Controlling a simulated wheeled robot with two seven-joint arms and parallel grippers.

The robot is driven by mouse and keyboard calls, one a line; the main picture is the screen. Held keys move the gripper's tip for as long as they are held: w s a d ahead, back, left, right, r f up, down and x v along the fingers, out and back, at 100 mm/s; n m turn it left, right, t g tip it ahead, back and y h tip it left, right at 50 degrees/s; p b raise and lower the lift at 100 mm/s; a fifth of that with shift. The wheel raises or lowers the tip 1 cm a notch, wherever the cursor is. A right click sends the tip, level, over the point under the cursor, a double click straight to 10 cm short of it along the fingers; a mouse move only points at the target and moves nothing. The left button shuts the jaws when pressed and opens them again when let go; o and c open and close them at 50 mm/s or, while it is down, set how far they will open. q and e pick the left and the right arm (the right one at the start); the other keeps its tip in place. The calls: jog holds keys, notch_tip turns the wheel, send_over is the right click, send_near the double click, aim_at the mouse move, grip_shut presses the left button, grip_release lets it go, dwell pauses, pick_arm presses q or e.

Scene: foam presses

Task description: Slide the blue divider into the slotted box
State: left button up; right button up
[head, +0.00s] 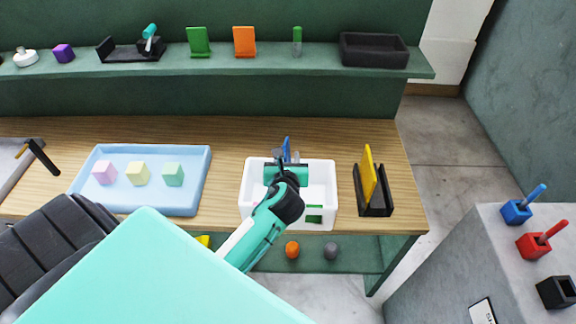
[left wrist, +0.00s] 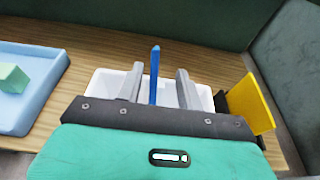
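The blue divider (head: 286,147) stands upright at the far side of the white slotted box (head: 327,183). In the left wrist view the divider (left wrist: 154,74) shows edge-on as a thin blue strip. My left gripper (left wrist: 158,88) is over the box (left wrist: 104,82), its two grey fingers apart on either side of the divider. A gap shows between the divider and each finger. The divider's lower part is hidden by my gripper, so I cannot tell how it sits in the slots. Green pieces lie inside the box in the head view. My right gripper is not in view.
Right of the box, a black holder (head: 376,207) carries a yellow panel (head: 368,172). Left of it, a blue tray (head: 199,181) holds pastel cubes. A green shelf (head: 270,66) with several objects runs behind the wooden table (head: 228,143). A grey counter stands at the right.

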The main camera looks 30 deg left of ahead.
aim_at(285, 149)
pick_arm(q)
jog(key=shift+w+a+r+p, duration=0.15)
jog(key=shift+w+a+p, duration=0.1)
jog(key=shift+a+p, duration=0.05)
jog(key=p+x, duration=0.2)
jog(key=x, duration=0.1)
jog(key=shift+a+r, duration=0.1)
jog(key=shift+a, duration=0.2)
jog(key=shift+w+a+f, duration=0.3)
jog(key=shift+w, duration=0.2)
jog(key=shift+c, duration=0.5)
